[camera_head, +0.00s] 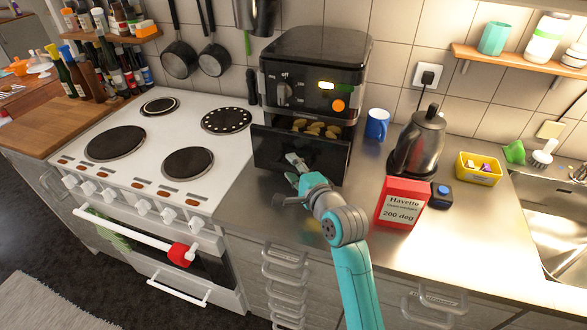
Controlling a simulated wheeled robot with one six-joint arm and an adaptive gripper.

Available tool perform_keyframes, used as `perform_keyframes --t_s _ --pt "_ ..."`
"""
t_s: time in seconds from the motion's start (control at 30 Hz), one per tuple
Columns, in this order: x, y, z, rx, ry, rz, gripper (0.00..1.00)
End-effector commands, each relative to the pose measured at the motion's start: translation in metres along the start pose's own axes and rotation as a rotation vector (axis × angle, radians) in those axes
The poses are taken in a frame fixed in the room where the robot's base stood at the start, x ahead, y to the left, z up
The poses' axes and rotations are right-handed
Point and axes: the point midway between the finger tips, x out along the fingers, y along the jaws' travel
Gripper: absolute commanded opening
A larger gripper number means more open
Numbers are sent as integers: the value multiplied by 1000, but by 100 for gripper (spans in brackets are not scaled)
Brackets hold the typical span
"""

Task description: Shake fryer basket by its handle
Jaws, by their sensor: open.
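The black air fryer (313,75) stands on the steel counter against the tiled wall. Its basket (325,157) is pulled partly out at the front, and several yellow-brown pieces of food (315,128) lie in it. My gripper (292,172) is in front of the basket's front panel, low and near its middle. It is open, with no object seen between its fingers. The basket's handle is hard to make out; a light grey piece (297,161) at the panel near my fingertips may be part of it. I cannot tell whether my gripper touches it.
A white cooker (150,190) with several hotplates is at left. A red box (402,203), a small black object with a blue top (441,196), a kettle (420,140), a blue mug (377,124) and a yellow bin (479,169) stand right of the fryer.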

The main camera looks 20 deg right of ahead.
Motion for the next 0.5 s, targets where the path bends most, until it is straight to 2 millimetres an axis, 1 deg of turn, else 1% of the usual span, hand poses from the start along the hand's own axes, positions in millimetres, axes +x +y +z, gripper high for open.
perform_keyframes --t_s 0.17,0.27,0.5 --pt "-11 1 0 1 1 2 45" --pt "-26 1 0 0 1 0 45" --pt "-74 1 -1 1 1 0 45"
